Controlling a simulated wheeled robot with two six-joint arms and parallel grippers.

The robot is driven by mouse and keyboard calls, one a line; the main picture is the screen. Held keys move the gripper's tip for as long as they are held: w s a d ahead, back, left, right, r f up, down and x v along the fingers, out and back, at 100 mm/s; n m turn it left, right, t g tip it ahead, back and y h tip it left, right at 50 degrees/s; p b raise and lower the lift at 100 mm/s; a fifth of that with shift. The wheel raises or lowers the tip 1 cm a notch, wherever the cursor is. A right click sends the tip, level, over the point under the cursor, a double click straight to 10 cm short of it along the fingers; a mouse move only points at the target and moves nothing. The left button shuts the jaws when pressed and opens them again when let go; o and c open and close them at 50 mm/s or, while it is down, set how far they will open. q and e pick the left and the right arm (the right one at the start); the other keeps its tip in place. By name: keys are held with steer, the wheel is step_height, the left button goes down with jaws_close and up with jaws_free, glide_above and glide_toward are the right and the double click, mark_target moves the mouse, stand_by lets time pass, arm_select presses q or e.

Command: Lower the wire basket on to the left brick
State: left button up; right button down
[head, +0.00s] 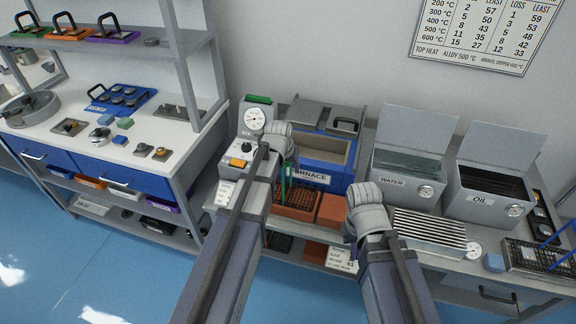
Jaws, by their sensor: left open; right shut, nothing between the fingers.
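A wire basket with a green upright handle (281,182) is at the left brick (297,213), in front of the furnace. Its dark mesh appears to lie over the brick's top; I cannot tell whether it touches. The plain right brick (333,210) is beside it. My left gripper (279,142) is just above and behind the handle, partly hidden by its own wrist; it is open, and the handle seems free of it. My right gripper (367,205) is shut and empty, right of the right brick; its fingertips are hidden.
The furnace (322,170) is open-topped behind the bricks. A control box with gauge (240,160) stands left. Water tank (408,182), oil tank (487,198) and a ribbed grey rack (429,230) stand right. Another basket with a blue handle (553,240) sits at the far right.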

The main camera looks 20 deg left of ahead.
mark_target(286, 164)
arm_select(q)
steer(key=p+v, duration=0.7)
steer(key=v, duration=0.1)
steer(key=shift+f, duration=0.1)
arm_select(e)
step_height(286, 164, up, 7)
arm_select(q)
steer(key=shift+w, duration=0.1)
